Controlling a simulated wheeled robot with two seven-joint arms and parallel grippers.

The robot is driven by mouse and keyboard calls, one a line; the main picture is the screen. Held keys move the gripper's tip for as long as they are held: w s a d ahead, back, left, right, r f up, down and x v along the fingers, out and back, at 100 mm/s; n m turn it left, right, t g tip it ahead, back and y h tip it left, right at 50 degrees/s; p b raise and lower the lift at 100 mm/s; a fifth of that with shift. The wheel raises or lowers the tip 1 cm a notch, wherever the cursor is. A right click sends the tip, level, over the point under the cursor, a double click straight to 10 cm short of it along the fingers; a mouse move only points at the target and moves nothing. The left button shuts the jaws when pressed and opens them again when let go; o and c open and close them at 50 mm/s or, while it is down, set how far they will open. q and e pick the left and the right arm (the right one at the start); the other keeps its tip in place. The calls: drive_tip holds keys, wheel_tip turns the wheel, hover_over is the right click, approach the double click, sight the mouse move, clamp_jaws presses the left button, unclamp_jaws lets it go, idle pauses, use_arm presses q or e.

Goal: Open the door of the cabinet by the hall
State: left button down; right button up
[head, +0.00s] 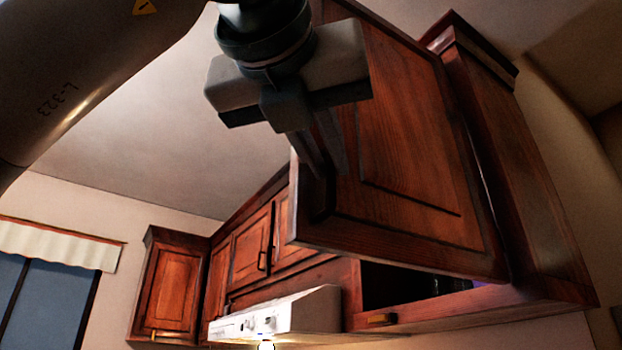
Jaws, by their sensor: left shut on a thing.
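The cabinet door (410,140) is dark red-brown wood with a raised panel. It stands partly open, swung out from the cabinet (535,190) at the right, with its hinge side on the right. A dark gap (400,287) into the cabinet shows below and behind the door. My left gripper (325,165) comes in from the upper left and is shut at the door's free left edge. Its body hides the top left of the door, and I cannot tell whether it grips the handle or the edge itself. My right gripper is not in view.
A white range hood (290,312) with a lit lamp hangs left of the open cabinet. More closed wall cabinets (250,245) run along the back to a corner cabinet (172,285). A window (45,290) with a pale valance is at far left. Open air lies left of the door.

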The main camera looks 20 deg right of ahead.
use_arm(q)
drive_tip(key=c, duration=2.1)
unclamp_jaws()
drive_tip(key=shift+d, duration=0.35)
drive_tip(key=shift+o, duration=1.2)
drive_tip(key=shift+w+d+f, duration=0.15)
drive_tip(key=shift+w+d, duration=0.05)
drive_tip(key=shift+d, duration=0.75)
drive_tip(key=shift+a, duration=0.25)
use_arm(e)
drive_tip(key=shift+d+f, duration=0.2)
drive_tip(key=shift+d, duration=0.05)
use_arm(q)
drive_tip(key=shift+s+a, duration=0.1)
drive_tip(key=shift+a, duration=0.15)
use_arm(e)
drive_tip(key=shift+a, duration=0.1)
